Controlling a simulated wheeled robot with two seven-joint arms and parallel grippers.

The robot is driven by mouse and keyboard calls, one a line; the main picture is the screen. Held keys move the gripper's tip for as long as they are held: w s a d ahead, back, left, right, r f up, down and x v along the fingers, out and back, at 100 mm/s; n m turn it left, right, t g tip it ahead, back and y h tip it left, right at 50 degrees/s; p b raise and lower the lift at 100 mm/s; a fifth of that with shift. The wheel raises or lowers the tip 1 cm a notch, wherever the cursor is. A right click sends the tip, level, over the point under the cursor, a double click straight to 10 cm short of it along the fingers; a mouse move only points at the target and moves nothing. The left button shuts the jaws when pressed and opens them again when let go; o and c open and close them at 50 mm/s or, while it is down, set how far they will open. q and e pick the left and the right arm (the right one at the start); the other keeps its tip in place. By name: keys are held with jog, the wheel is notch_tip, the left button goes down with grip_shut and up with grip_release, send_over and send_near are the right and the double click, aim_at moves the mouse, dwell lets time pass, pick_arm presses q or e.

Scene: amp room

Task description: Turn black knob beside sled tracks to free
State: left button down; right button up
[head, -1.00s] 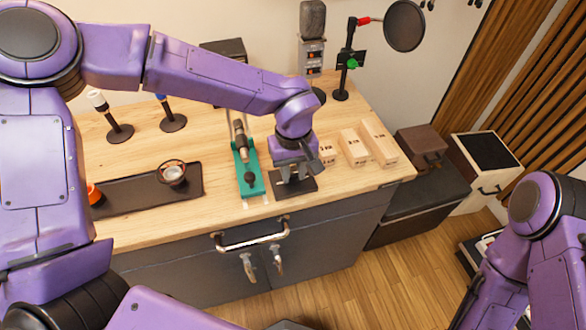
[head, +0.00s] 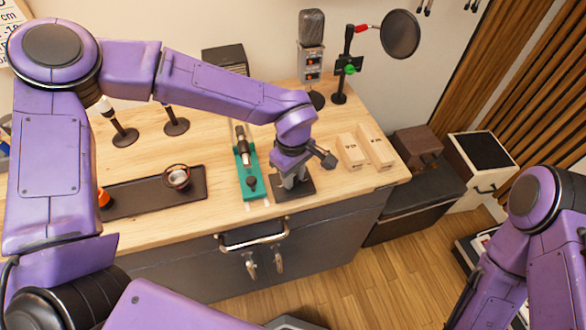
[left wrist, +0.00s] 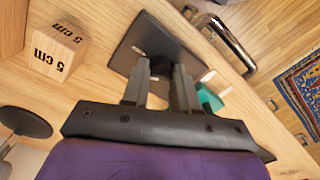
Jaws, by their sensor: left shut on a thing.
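The sled tracks are a teal base (head: 250,186) with a dark metal cylinder on it, on the wooden bench. A dark square plate (head: 298,189) lies just to its right; it also shows in the left wrist view (left wrist: 140,38). My left gripper (head: 290,184) points down over this plate. In the left wrist view, my left gripper's two grey fingers (left wrist: 161,72) are close together at the plate, shut on the small black knob there. The knob is mostly hidden between the fingers, so its angle cannot be read. My right gripper is out of view.
Wooden blocks (head: 350,152) stand right of my left wrist; one marked 5 cm (left wrist: 58,48) is near the gripper. A dark tray (head: 135,198) with a cup lies left. A microphone (head: 311,28) and pop filter (head: 399,34) stand behind. A handle (head: 253,240) runs along the bench front.

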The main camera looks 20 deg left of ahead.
pick_arm(q)
jog(key=n+p, duration=0.1)
jog(key=n, duration=0.2)
jog(key=shift+r+n, duration=0.15)
jog(key=shift+n, duration=0.25)
jog(key=n+p, duration=0.1)
jog(key=n, duration=0.2)
jog(key=shift+n, duration=0.3)
jog(key=n, duration=0.3)
jog(key=shift+n, duration=0.4)
jog(key=n, duration=0.3)
jog(key=shift+n, duration=0.3)
jog(key=n+b, duration=0.1)
jog(key=n, duration=0.3)
jog(key=shift+f, duration=0.2)
jog(key=n+b, duration=0.1)
jog(key=n, duration=0.3)
jog(key=n+b, duration=0.2)
jog(key=n, duration=0.2)
jog(key=shift+f, duration=0.1)
jog(key=shift+n+b, duration=1)
jog(key=shift+n, duration=0.7)
